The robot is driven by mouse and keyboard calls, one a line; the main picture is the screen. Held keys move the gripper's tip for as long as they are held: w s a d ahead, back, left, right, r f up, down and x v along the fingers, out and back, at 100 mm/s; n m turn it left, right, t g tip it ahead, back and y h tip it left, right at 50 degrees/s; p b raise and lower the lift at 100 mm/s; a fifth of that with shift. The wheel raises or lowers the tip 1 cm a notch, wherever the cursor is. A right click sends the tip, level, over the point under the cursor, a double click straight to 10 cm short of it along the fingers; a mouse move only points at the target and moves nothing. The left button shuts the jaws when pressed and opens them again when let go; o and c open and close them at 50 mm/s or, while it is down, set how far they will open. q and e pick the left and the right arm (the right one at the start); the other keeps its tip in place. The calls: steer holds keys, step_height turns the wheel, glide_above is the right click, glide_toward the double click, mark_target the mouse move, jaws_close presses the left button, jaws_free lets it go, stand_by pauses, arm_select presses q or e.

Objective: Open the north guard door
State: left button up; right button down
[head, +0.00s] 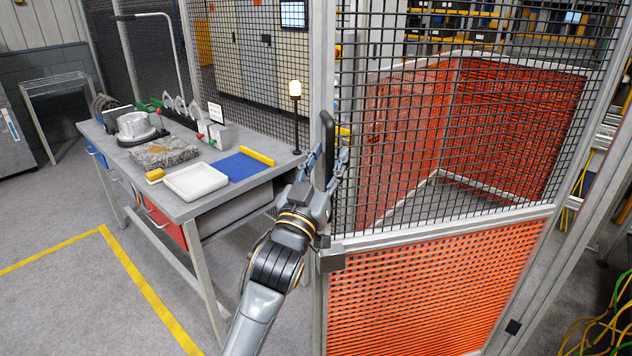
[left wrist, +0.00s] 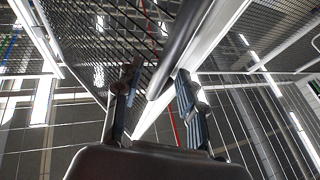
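The guard door (head: 430,290) is a grey-framed panel with black mesh above and an orange perforated sheet below. Its black upright bar handle (head: 327,132) is at the left edge of the panel, and it also shows in the left wrist view (left wrist: 182,45). My left gripper (head: 325,160) is at the handle, with one finger on each side of it. In the left wrist view the fingers (left wrist: 158,80) are apart, with gaps beside the handle's end. The door looks in line with its left post (head: 321,60); I cannot tell whether it is ajar. My right gripper is out of view.
A grey workbench (head: 190,207) with metal parts, a white tray (head: 196,181) and a blue mat (head: 238,167) stands left of the door. Yellow-green cables (head: 605,330) lie at the lower right. Floor at the left is clear.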

arm_select(q)
steer(key=v, duration=1)
steer(key=shift+s, duration=0.25)
steer(key=shift+r, duration=0.1)
